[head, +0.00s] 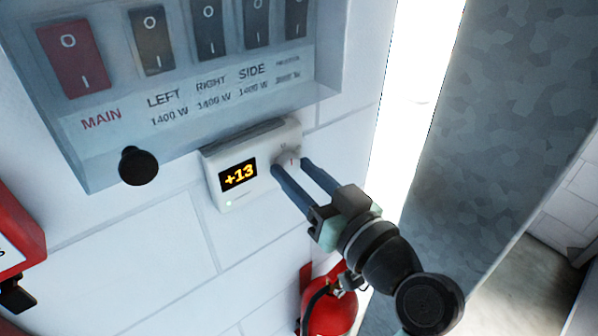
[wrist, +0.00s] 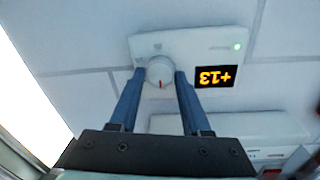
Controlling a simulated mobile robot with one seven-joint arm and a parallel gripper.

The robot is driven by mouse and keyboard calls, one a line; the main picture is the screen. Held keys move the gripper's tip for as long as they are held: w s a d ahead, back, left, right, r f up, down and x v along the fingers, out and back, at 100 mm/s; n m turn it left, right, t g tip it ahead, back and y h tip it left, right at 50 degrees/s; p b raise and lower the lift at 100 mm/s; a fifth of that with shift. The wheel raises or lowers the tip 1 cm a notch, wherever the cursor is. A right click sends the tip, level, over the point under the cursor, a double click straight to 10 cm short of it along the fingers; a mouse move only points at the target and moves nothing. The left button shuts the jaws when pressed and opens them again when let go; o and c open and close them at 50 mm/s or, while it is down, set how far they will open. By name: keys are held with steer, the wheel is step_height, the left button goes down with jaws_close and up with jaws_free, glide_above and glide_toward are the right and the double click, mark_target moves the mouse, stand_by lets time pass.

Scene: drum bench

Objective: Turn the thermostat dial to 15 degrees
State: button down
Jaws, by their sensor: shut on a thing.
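The thermostat (head: 222,195) is a white box on the wall, and its display (head: 238,175) reads +13 in yellow. Its round white dial (head: 288,160) is at the right end of the box. My gripper (head: 291,165) has its two blue fingers on either side of the dial, shut on it. In the wrist view the thermostat (wrist: 195,45) appears upside down. There the dial (wrist: 160,72) with a red mark sits between the fingertips of my gripper (wrist: 160,75). The finger in front hides part of the dial in the head view.
A switch panel (head: 200,90) with a red MAIN switch (head: 73,57) and several black switches is above the thermostat. A black knob (head: 138,166) sticks out at its lower edge. A red extinguisher (head: 332,305) is below my arm. A grey metal post (head: 500,130) stands at right.

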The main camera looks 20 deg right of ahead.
steer(key=m+p, duration=0.2)
steer(key=m, duration=0.3)
steer(key=shift+d+r+m, duration=0.1)
steer(key=shift+r+m, duration=0.05)
steer(key=shift+m, duration=0.15)
steer(key=m+p, duration=0.2)
steer(key=m, duration=0.1)
steer(key=shift+g, duration=0.4)
steer(key=shift+m+y+p, duration=0.3)
steer(key=shift+m+p, duration=0.45)
steer(key=shift+m, duration=0.55)
steer(key=shift+c, duration=1.8)
jaws_free()
steer(key=shift+d, duration=0.1)
